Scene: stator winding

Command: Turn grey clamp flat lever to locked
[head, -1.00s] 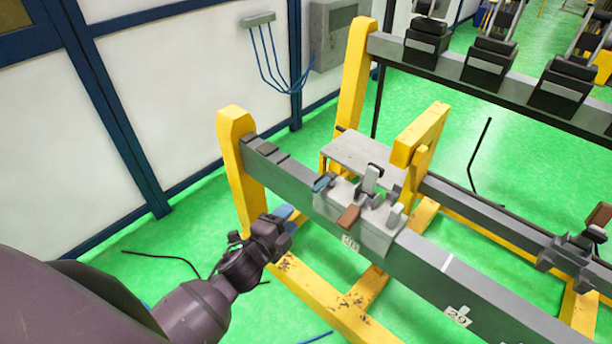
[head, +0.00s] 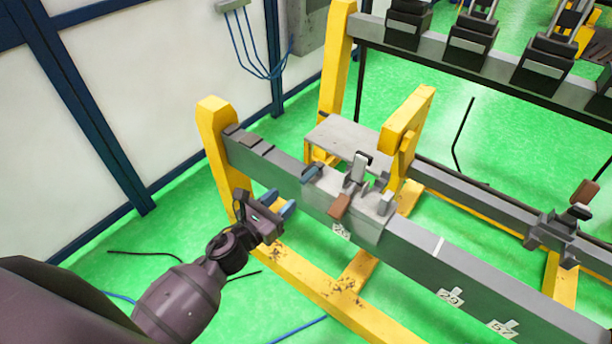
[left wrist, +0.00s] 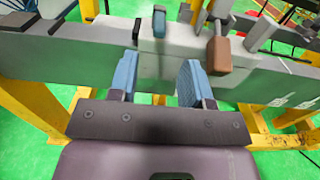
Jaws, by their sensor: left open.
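The grey clamp (head: 372,228) sits on the near grey beam. It carries a brown-tipped lever (head: 340,206) pointing toward the front, a short blue-tipped lever (head: 310,173) at its left and an upright grey piece (head: 360,165). I cannot tell which one is the flat lever. In the left wrist view the brown tip (left wrist: 218,57) is right of my fingers and the blue tip (left wrist: 159,21) lies beyond them. My left gripper (head: 279,203), with blue fingers, is open and empty, in front of the beam and left of the clamp. My right gripper is out of view.
The grey beam (head: 440,262) runs to the lower right on a yellow frame (head: 215,145). A second clamp (head: 555,236) with a brown tip stands at the right. A flat grey plate (head: 335,136) lies behind the clamp. Free room lies in front of the beam.

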